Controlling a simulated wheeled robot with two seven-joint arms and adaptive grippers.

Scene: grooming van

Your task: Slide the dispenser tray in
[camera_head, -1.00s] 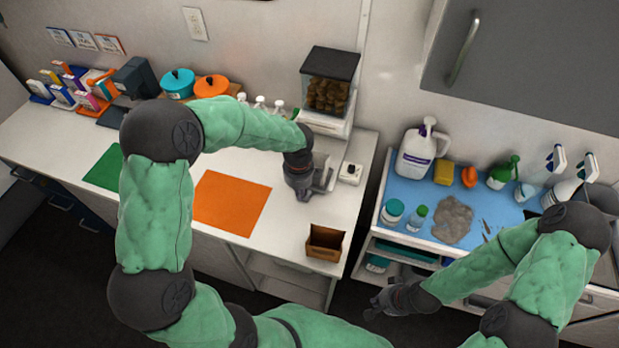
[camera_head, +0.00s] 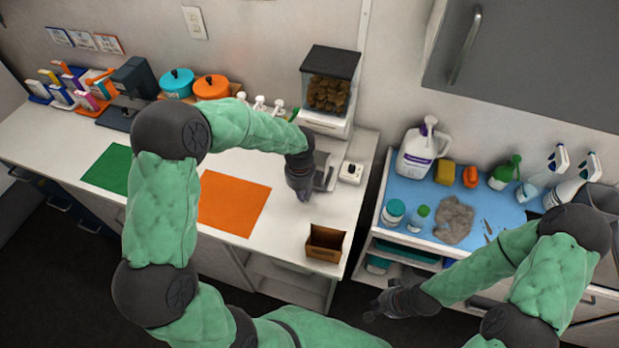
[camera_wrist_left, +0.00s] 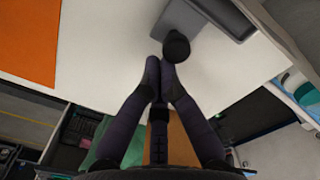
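The dispenser (camera_head: 331,82), a clear bin of brown pieces with a black lid on a white base, stands against the wall at the counter's back right. Its grey tray (camera_head: 324,172) sticks out in front of the base, partly hidden by my left arm. In the left wrist view the tray (camera_wrist_left: 190,18) has a round black knob (camera_wrist_left: 177,47) on its near edge. My left gripper (camera_head: 302,197) is low over the counter in front of the tray. Its fingertips (camera_wrist_left: 160,65) are together and empty, close to the knob; contact is unclear. My right gripper (camera_head: 374,311) hangs low, away from the counter, its fingers unclear.
A small white device with a black knob (camera_head: 350,172) sits right of the tray. An open brown box (camera_head: 325,243) stands at the counter's front edge. An orange mat (camera_head: 234,203) lies to the left. A blue-topped cart (camera_head: 400,190) with bottles stands to the right.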

